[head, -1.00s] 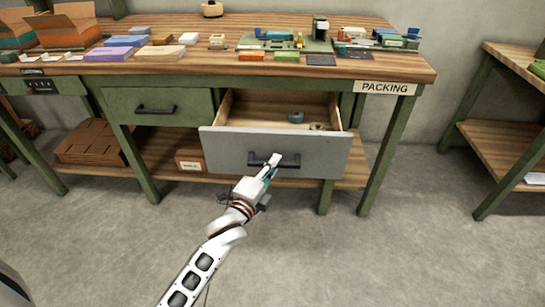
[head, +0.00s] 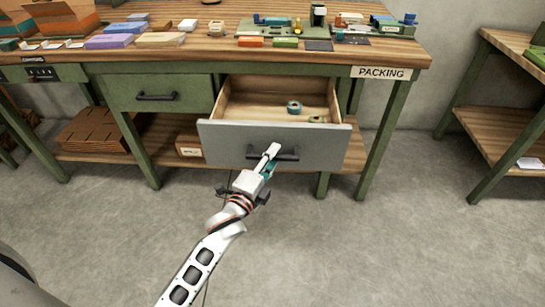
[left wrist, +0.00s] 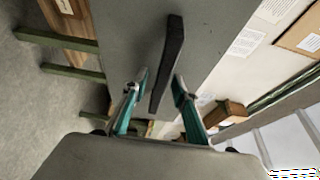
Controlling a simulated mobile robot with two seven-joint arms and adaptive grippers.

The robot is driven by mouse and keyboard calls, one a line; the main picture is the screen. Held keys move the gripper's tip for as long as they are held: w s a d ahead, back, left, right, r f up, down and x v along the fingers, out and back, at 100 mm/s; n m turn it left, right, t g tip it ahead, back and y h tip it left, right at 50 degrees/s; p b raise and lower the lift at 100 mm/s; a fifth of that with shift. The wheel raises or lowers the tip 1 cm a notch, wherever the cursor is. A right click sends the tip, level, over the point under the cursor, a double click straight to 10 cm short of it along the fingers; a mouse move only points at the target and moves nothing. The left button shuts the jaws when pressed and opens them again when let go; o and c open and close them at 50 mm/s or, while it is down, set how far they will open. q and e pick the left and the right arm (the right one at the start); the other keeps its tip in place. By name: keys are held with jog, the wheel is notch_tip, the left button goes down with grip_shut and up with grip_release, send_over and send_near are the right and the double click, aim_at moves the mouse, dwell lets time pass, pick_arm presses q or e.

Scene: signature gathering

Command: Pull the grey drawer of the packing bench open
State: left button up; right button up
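The grey drawer (head: 225,143) of the packing bench stands partly open, its wooden inside showing. Its dark bar handle (head: 288,154) is on the front panel. My left gripper (head: 268,157) is at the handle. A teal tape roll (head: 294,107) and a small pale item (head: 318,119) lie in the drawer. My right gripper is not in view.
A green drawer (head: 160,94) to the left is shut. The bench top (head: 385,60) holds several boxes, cards and a green fixture. Cardboard (head: 90,135) lies on the lower shelf. Another bench (head: 500,125) stands at right. The grey floor (head: 380,240) in front is clear.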

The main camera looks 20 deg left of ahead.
pick_arm(q)
jog(key=shift+s, duration=0.1)
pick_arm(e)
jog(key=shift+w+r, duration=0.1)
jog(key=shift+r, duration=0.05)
pick_arm(q)
jog(key=s+a, duration=0.1)
jog(key=s, duration=1)
jog(key=shift+s+a, duration=0.15)
jog(key=shift+s, duration=0.25)
